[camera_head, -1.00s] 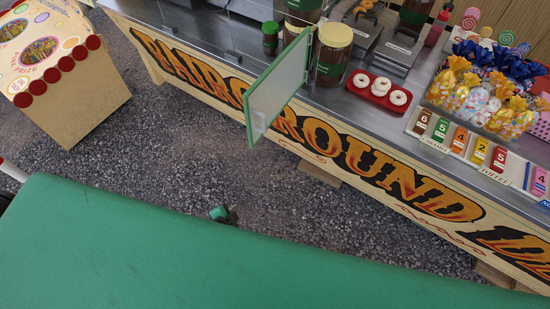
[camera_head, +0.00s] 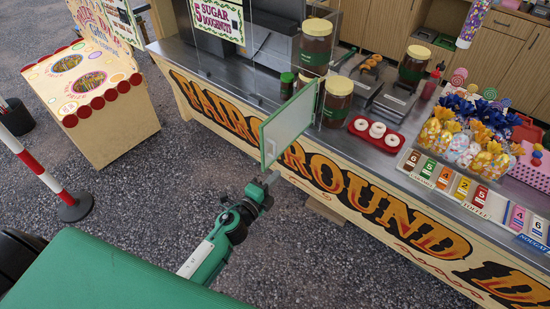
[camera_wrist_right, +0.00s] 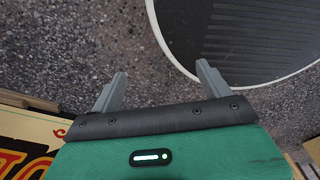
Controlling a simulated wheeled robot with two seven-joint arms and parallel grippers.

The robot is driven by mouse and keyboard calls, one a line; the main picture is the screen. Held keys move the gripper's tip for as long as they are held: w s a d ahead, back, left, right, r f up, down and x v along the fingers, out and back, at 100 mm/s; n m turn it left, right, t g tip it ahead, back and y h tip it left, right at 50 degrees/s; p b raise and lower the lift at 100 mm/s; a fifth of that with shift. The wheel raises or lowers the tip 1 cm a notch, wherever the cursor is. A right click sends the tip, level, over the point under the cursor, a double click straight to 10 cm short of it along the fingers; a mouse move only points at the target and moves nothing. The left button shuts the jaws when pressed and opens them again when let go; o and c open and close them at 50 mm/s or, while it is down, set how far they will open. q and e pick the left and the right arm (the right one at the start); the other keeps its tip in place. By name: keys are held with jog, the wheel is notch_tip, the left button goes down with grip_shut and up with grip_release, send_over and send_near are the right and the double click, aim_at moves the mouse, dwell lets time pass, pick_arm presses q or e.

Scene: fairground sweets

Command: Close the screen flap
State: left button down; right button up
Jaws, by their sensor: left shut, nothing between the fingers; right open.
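The screen flap (camera_head: 288,124) is a clear panel in a green frame. It stands open, swung out from the counter front over the ground, with its hinge side near the brown jars. My left gripper (camera_head: 270,179) is shut and empty, just below the flap's lower outer corner; I cannot tell whether it touches the frame. My right gripper (camera_wrist_right: 160,85) shows in the right wrist view, open, with nothing between its fingers and the gravel beneath. The right gripper is not seen in the head view.
The counter (camera_head: 350,150) holds brown jars (camera_head: 337,102), a red tray of doughnuts (camera_head: 374,133) and bagged sweets (camera_head: 465,140). A prize box (camera_head: 110,120) and a red-and-white post (camera_head: 45,175) stand at left. Gravel lies open between them and the counter.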

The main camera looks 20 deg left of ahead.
pick_arm(q)
jog(key=w+a+p, duration=0.1)
jog(key=w+a, duration=0.1)
jog(key=w, duration=0.5)
jog(key=shift+p, duration=0.35)
pick_arm(e)
jog(key=shift+s+d+r, duration=0.25)
jog(key=shift+d+r, duration=0.05)
jog(key=shift+r, duration=0.2)
jog(key=shift+s+d+r, duration=0.25)
jog(key=shift+d+r, duration=0.05)
jog(key=shift+r, duration=0.2)
pick_arm(q)
jog(key=shift+w+a, duration=0.1)
jog(key=shift+a, duration=0.1)
pick_arm(e)
jog(key=shift+a, duration=0.3)
